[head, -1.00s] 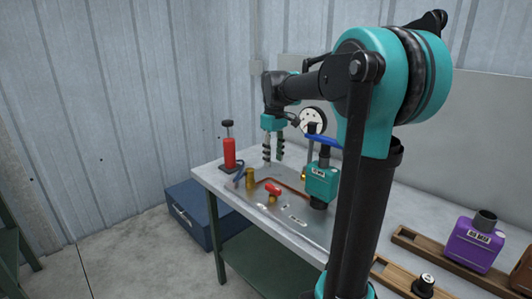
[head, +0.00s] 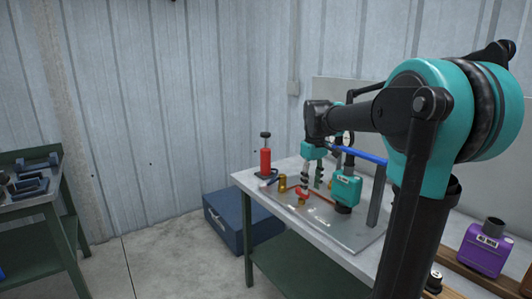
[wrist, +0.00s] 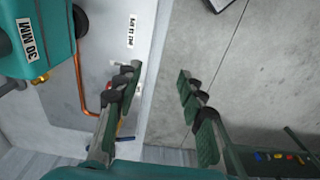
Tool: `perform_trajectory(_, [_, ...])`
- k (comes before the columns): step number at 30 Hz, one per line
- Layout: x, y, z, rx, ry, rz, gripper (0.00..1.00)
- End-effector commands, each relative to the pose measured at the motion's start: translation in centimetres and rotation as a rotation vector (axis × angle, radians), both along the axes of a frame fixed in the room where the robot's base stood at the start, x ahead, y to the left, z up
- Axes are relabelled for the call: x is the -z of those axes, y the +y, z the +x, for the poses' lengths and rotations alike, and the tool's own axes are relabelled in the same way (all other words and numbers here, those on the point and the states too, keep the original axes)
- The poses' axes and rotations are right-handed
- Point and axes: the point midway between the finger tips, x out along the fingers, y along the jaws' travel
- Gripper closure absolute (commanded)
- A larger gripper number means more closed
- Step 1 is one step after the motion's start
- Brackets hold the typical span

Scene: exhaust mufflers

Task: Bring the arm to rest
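My gripper (head: 312,176) hangs from my teal and black arm over the workbench (head: 340,258), fingers pointing down. In the wrist view my gripper (wrist: 158,76) has its two fingers wide apart with nothing between them. There, one finger shows against the bench top and the other against the floor. A teal muffler box (head: 346,188) stands just right of the gripper; in the wrist view the teal box (wrist: 36,40) is labelled "30 MM". My arm hides part of the bench's right side.
A red cylinder (head: 265,160), a brass piece (head: 282,183) and a red-handled valve (head: 301,195) stand on the bench. A purple muffler box (head: 482,250) is at right. A blue chest (head: 238,222) sits on the floor. A green-framed bench (head: 40,205) is at far left, with clear floor between.

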Motion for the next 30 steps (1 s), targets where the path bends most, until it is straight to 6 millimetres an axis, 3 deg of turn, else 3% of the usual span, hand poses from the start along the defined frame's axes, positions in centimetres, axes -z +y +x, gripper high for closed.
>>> perform_trajectory(8, [3.4, -0.8, -2.6, 0.094, -0.053, 0.007, 0.6])
perform_trajectory(14, [7.3, -1.6, -6.1, 0.202, -0.115, 0.022, 0.6])
perform_trajectory(17, [10.0, -2.0, -8.6, 0.275, -0.155, 0.034, 0.6])
perform_trajectory(24, [18.0, -3.3, -17.4, 0.501, -0.282, 0.086, 0.6])
perform_trajectory(30, [21.1, -3.6, -21.3, 0.599, -0.335, 0.117, 0.6])
